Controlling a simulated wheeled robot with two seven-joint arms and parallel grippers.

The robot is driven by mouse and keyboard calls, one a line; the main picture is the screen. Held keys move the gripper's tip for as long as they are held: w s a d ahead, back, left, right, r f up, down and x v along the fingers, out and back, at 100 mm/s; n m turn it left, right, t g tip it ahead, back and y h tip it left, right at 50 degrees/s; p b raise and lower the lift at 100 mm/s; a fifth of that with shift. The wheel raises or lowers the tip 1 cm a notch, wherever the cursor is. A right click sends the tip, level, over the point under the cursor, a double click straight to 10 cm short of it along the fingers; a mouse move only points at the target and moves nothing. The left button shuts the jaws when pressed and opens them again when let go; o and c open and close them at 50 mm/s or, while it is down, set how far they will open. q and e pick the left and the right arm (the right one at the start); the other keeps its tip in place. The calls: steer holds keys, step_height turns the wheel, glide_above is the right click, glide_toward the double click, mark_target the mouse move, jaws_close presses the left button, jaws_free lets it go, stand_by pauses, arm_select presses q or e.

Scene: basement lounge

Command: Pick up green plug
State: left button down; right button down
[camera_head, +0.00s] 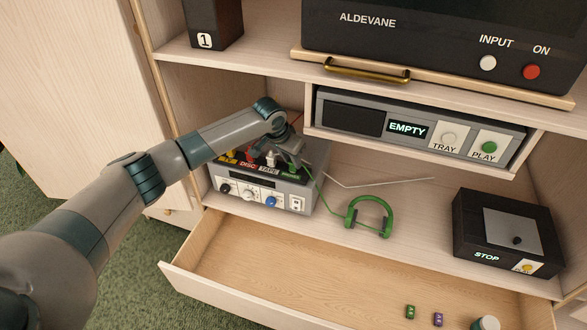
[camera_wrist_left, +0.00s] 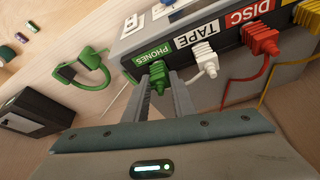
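The green plug (camera_wrist_left: 157,76) sits in the socket labelled PHONES on the grey and black switch box (camera_head: 282,196). In the left wrist view my left gripper (camera_wrist_left: 159,82) has one finger on each side of the plug. The fingers look apart, with a narrow gap around it; whether they touch it is hard to tell. In the head view my left gripper (camera_head: 288,150) is over the box's right end and mostly covers the plug. A green cord runs from there towards green headphones (camera_head: 370,216). My right gripper is not in view.
White (camera_wrist_left: 204,58), red (camera_wrist_left: 262,40) and yellow (camera_wrist_left: 308,14) plugs stand beside the green one. An open drawer (camera_head: 240,255) lies below, with small green (camera_head: 410,312) and purple (camera_head: 438,319) items. A black STOP box (camera_head: 508,235) stands right. A shelf is overhead.

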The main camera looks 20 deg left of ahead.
mark_target(291, 163)
arm_select(q)
steer(key=shift+r, duration=0.1)
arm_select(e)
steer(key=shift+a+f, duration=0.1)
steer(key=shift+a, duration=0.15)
